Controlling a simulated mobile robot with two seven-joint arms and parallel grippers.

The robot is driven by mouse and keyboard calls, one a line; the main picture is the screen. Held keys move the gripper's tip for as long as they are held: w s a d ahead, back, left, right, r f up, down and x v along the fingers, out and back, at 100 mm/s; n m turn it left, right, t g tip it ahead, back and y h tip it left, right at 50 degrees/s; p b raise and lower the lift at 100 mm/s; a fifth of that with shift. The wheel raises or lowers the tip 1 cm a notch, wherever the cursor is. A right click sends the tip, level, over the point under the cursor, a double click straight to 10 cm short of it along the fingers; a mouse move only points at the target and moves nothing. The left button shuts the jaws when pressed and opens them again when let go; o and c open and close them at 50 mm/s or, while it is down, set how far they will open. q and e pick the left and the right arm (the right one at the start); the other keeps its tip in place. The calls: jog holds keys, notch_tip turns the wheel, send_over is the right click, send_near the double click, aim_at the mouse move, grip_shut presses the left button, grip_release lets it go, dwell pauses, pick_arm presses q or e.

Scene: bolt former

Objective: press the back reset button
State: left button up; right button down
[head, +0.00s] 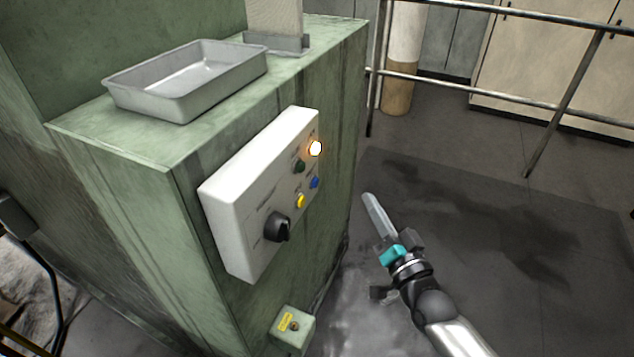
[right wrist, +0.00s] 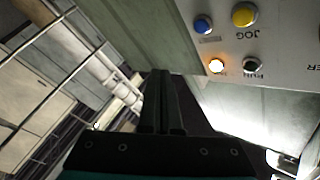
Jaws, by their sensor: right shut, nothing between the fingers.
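A white control panel (head: 250,190) on the side of the green machine carries a lit amber-white button (head: 315,148), a green button (head: 299,166), a blue button (head: 314,183), a yellow button (head: 300,201) and a black knob (head: 277,227). I cannot read which is the back reset button. My right gripper (head: 370,199) is shut and empty, right of the panel and apart from it. In the right wrist view its fingers (right wrist: 162,78) point past the panel's edge, with the lit button (right wrist: 217,65) and blue button (right wrist: 202,25) to their right. My left gripper is not in view.
A small green box with a yellow label (head: 293,327) sits low at the machine's side. A grey tray (head: 190,82) lies on the machine's top. Metal railing (head: 480,88) stands behind. Dark floor (head: 480,230) right of the machine is clear.

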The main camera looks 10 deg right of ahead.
aim_at(315, 182)
jog(key=w+a, duration=0.4)
jog(key=a, duration=0.2)
jog(key=shift+w+a, duration=0.25)
jog(key=shift+a, duration=0.1)
jog(key=shift+w+a, duration=0.1)
dwell(1.8)
jog(key=shift+w+a, duration=0.15)
jog(key=shift+a, duration=0.1)
jog(key=shift+w+a, duration=0.25)
jog(key=shift+a, duration=0.15)
dwell(0.7)
jog(key=shift+d, duration=0.1)
jog(key=shift+s+d, duration=0.5)
jog(key=shift+d, duration=0.1)
